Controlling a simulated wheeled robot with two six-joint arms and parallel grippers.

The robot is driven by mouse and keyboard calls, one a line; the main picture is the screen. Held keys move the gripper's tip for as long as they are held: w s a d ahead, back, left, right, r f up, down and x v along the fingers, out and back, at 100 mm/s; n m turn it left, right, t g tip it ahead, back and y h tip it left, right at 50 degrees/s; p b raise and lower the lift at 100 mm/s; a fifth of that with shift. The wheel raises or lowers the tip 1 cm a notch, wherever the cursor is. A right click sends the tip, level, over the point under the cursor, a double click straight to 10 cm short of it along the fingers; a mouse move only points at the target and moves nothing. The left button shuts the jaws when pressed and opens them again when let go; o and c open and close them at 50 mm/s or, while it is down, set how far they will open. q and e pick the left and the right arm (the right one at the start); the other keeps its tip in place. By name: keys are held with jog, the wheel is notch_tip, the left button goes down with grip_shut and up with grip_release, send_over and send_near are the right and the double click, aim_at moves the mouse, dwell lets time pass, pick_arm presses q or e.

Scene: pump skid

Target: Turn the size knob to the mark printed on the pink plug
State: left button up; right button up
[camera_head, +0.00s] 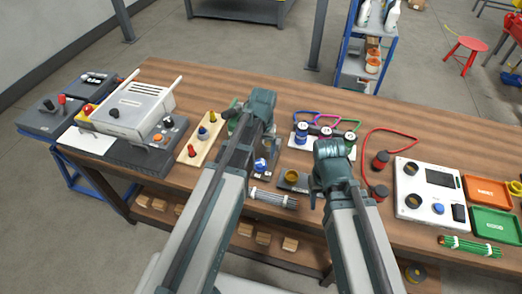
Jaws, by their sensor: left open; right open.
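The pink plug (325,132) stands in a white holder between a blue-marked plug (302,129) and a green-marked plug (350,138); its printed mark is too small to read. A grey machine (130,108) on the left has a black knob (113,113) and an orange knob (158,138); I cannot tell which knob sets the size. My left gripper (262,104) is open over the middle of the bench, left of the plugs. My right gripper (332,158) is open just in front of the plugs. The fingertips of both are largely hidden by my arms.
A wooden board with coloured knobs (203,136) lies between the machine and my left arm. A white panel (437,190), an orange tray (488,190) and a green tray (496,223) are at the right. The back of the bench is clear.

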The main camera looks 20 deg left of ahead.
aim_at(262, 163)
pick_arm(q)
notch_tip(262, 163, up, 8)
jog(key=p, duration=0.6)
jog(key=shift+p, duration=0.4)
pick_arm(e)
notch_tip(262, 163, up, 8)
pick_arm(q)
jog(key=shift+d, duration=0.15)
